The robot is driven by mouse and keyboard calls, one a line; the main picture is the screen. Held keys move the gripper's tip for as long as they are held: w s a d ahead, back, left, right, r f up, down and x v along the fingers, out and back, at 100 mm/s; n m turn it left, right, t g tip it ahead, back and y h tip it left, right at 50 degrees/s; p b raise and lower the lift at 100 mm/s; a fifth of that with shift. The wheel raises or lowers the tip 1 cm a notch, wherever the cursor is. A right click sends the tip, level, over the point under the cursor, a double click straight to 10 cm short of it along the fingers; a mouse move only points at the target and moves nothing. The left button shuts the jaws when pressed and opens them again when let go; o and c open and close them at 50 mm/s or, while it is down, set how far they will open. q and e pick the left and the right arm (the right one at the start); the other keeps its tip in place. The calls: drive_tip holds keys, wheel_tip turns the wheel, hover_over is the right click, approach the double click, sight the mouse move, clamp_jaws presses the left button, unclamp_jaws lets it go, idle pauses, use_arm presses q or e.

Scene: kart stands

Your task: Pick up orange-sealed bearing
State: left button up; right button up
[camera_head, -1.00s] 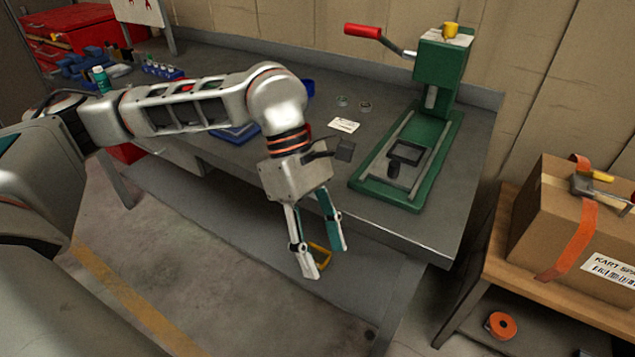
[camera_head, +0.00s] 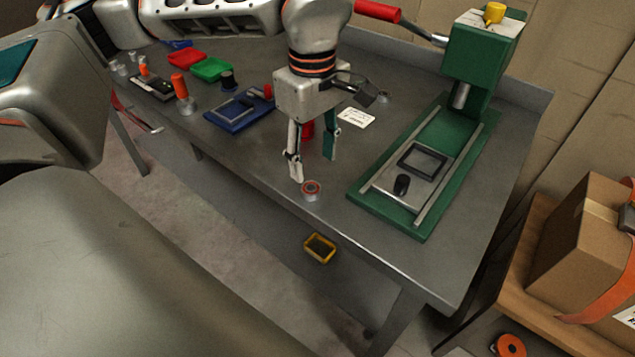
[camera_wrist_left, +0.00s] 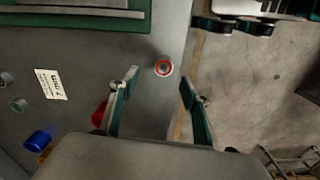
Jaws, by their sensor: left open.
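The orange-sealed bearing (camera_head: 312,188) is a small metal ring with an orange face. It lies on the workbench (camera_head: 270,160) near its front edge. My left gripper (camera_head: 313,168) is open and empty, pointing down just behind and above the bearing in the head view. In the left wrist view the bearing (camera_wrist_left: 163,68) lies ahead of the spread fingertips (camera_wrist_left: 155,88), between their lines and apart from both. My right gripper is not in view.
A green press (camera_head: 425,170) stands on the bench to the right. A white label card (camera_head: 356,118) lies behind the gripper. A blue tray (camera_head: 240,110) and a red and a green bin (camera_head: 211,69) lie to the left. A yellow tray (camera_head: 319,248) is below the bench edge.

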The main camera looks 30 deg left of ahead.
sight(311, 188)
use_arm(q)
drive_tip(key=shift+s+f, duration=0.25)
drive_tip(key=shift+f, duration=0.55)
drive_tip(key=f, duration=0.4)
drive_tip(key=shift+s+a+f+b, duration=0.1)
drive_tip(key=shift+s+f+b, duration=0.1)
drive_tip(key=shift+b, duration=0.15)
drive_tip(key=shift+w+f, duration=0.1)
drive_tip(key=shift+f, duration=0.1)
drive_tip(key=c, duration=1.2)
